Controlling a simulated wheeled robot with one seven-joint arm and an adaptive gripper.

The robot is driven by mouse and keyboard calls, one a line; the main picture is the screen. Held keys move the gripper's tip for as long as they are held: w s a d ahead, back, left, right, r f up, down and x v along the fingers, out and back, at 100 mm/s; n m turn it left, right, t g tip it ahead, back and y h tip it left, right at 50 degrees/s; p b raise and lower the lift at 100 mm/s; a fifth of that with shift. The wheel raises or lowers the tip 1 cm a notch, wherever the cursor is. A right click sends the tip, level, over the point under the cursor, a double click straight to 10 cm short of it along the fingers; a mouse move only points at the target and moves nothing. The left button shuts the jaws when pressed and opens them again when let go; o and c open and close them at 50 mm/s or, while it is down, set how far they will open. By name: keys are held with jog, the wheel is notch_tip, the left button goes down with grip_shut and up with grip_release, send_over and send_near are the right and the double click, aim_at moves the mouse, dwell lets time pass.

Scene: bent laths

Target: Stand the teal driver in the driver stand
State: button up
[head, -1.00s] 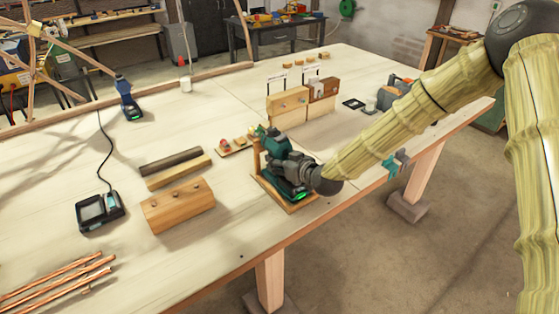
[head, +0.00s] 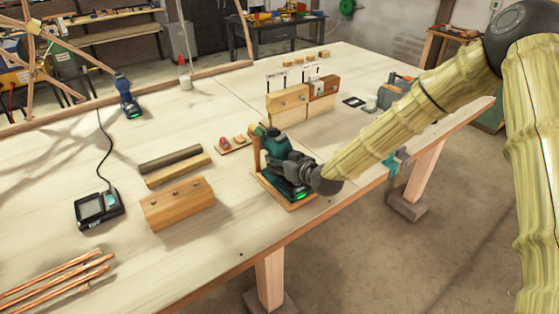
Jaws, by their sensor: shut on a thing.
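The teal driver (head: 297,191) stands upright at the front part of the table, on the wooden driver stand (head: 272,192). The stand has a flat base and an upright post at its left. A green light shows at the driver's foot. My gripper (head: 284,167) is shut on the driver's body from the right. The gripper and the driver overlap, so the fingertips and the exact grip are hard to make out. Whether the driver's foot rests fully on the base cannot be told from this view.
A blue driver (head: 127,97) stands at the back left. A charger (head: 97,210) with a cord, a drilled wood block (head: 177,204) and copper rods (head: 58,282) lie left. Wooden blocks with labels (head: 288,103) stand behind my gripper. A teal clamp (head: 397,163) sits on the table's right edge.

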jog(key=shift+r, duration=0.15)
jog(key=o, duration=1.6)
jog(key=shift+c, duration=0.2)
jog(key=shift+f, duration=0.2)
jog(key=shift+s+d+r, duration=0.3)
jog(key=shift+s+d, duration=0.05)
jog(key=shift+s, duration=0.05)
jog(key=v, duration=1.1)
